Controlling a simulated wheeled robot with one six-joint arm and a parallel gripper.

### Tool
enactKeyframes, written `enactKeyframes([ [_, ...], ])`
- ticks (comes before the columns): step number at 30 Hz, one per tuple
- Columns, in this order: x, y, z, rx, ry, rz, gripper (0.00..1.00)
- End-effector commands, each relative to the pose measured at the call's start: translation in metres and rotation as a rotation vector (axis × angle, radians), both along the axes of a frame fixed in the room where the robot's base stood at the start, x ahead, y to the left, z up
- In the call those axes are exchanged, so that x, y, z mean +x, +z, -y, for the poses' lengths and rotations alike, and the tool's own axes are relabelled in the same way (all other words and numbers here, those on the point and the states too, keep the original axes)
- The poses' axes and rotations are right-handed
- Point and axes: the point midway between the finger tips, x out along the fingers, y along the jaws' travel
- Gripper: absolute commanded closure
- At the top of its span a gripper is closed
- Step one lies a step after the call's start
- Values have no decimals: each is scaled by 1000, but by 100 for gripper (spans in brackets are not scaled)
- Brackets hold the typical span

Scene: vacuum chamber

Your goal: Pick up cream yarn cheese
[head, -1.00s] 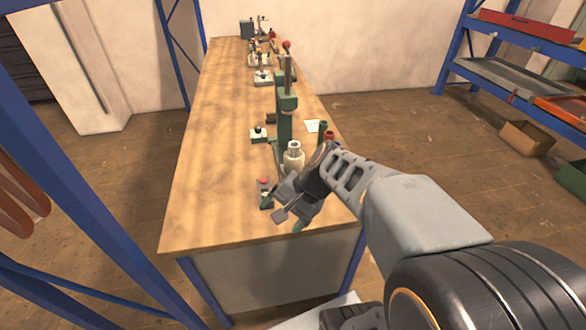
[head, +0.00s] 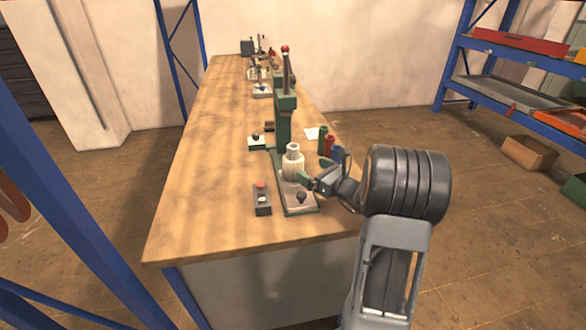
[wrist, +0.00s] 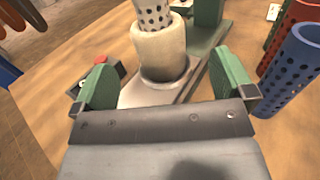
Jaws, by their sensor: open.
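The cream yarn cheese (head: 292,164) stands upright on the base plate (head: 300,207) of a green press-like stand on the workbench. In the wrist view the cream yarn cheese (wrist: 160,50) has a perforated tube rising from its top. My gripper (head: 316,174) is just to the right of it, low over the bench. In the wrist view my gripper (wrist: 167,80) is open, with one green-padded finger to each side of the picture. The cheese lies ahead between the two pads' directions, and nothing is held.
The green stand's column (head: 283,125) rises close behind the cheese. A red-buttoned control box (head: 262,200) sits to the left. Perforated red (wrist: 297,25) and blue (wrist: 292,68) tubes stand to the right. The bench's left part (head: 205,190) is clear.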

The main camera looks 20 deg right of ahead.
Motion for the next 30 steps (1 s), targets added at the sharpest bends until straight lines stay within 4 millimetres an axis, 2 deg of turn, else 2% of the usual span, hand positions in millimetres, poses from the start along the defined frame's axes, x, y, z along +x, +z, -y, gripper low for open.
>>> enactKeyframes([
  [3, 17, 0, -8, -1, 4, -1, 0],
  [13, 37, -1, -17, -3, 3, -1, 0],
  [21, 68, -3, -33, -2, 4, 0, 0],
  [30, 78, -4, -36, -2, 1, 0, 0],
])
